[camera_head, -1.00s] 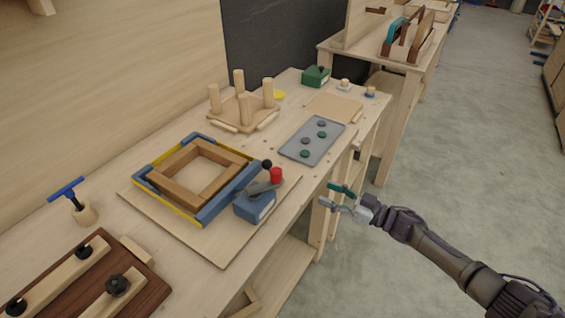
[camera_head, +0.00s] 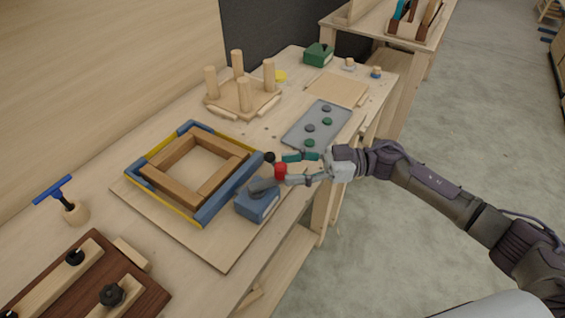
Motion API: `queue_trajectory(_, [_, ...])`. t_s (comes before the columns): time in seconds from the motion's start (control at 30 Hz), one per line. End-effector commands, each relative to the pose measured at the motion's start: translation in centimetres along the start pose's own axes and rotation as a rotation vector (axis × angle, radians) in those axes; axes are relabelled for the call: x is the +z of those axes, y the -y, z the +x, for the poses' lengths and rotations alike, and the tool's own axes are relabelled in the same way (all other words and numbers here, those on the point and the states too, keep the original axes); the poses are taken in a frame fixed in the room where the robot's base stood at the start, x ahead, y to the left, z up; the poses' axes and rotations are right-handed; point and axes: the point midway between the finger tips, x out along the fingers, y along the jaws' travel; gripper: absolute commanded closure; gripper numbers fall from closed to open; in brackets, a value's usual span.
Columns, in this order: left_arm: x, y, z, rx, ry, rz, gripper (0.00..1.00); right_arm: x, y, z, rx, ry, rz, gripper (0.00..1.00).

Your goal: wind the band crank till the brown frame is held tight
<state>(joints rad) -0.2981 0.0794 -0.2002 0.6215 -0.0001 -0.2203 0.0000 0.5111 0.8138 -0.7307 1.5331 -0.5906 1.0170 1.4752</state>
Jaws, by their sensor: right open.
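The brown frame (camera_head: 163,183) lies flat on a thin board (camera_head: 220,255) on the bench. A yellow band (camera_head: 150,157) with blue corner pieces runs around it. At its right corner stands a blue crank box (camera_head: 258,204) with a grey arm, a red knob (camera_head: 280,171) and a black ball (camera_head: 269,157). My right gripper (camera_head: 282,164) is open, its fingers on either side near the red knob and black ball. I cannot tell whether the fingers touch them. My left gripper is not in view.
A grey tray (camera_head: 300,143) with several round pieces lies behind my right gripper. A stool-like form with upright pegs (camera_head: 238,97) stands further back. A blue T-handle (camera_head: 53,190) and a dark clamp board (camera_head: 100,255) are at the left front.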

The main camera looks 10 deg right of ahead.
Motion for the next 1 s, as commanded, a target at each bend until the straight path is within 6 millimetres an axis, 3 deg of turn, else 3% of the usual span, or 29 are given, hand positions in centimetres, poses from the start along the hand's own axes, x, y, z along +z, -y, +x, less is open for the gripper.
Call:
queue_trajectory(0.13, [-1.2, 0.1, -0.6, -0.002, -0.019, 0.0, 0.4, -0.1, 0.0, 1.8, 0.0, -0.001, 0.002, 0.47])
queue_trajectory(0.53, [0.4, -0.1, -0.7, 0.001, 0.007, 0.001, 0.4, 0.1, 0.0, 2.5, 0.002, 0.001, 0.001, 0.47])
queue_trajectory(0.87, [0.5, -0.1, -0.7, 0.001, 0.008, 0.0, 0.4, 0.1, 0.0, 2.5, 0.002, 0.001, 0.001, 1.0])
queue_trajectory(1.0, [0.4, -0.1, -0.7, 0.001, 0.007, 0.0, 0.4, 0.1, 0.0, 2.5, 0.002, 0.001, 0.001, 1.0])
